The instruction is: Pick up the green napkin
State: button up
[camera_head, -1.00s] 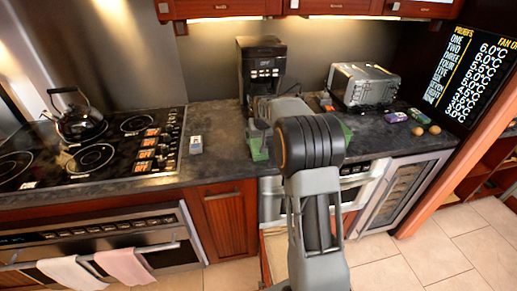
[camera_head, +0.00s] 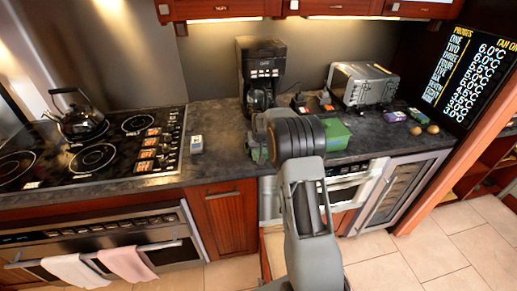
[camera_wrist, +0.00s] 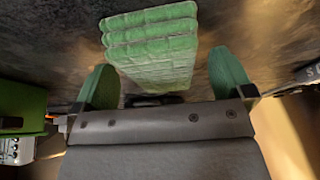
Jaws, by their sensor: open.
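The green napkin (camera_wrist: 155,45) shows in the wrist view as a thick, ribbed, folded stack on the dark counter. It lies ahead of my gripper (camera_wrist: 165,80), roughly between the two green fingertips. The fingers are spread, and I see no clear contact with the napkin. In the head view, my gripper is over the counter in front of the coffee maker, largely hidden by my arm. A small green patch shows there at its left; I cannot tell whether it is napkin or finger.
A green box-like thing (camera_head: 335,134) stands right of my wrist. The coffee maker (camera_head: 261,68) and toaster oven (camera_head: 363,84) stand at the back. A small white and blue item (camera_head: 196,144) lies by the stove (camera_head: 95,145). Counter between stove and gripper is mostly clear.

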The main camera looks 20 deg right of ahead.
jog(key=shift+c, duration=0.3)
jog(key=c, duration=1)
jog(key=shift+r, duration=0.1)
jog(key=shift+r, duration=0.6)
jog(key=v, duration=0.2)
jog(key=s+b+v, duration=0.1)
jog(key=v, duration=0.2)
jog(key=b+v, duration=0.1)
jog(key=v, duration=0.2)
jog(key=shift+s+a+f, duration=0.15)
jog(key=shift+s+a, duration=0.05)
jog(key=shift+s, duration=0.05)
jog(key=s+r, duration=0.1)
jog(key=s, duration=0.2)
jog(key=s+a+r+b, duration=0.1)
jog(key=s+r, duration=0.1)
jog(key=s, duration=0.1)
jog(key=s+a+r+b, duration=0.1)
jog(key=s, duration=0.2)
jog(key=shift+s+r, duration=0.15)
jog(key=shift+r, duration=0.1)
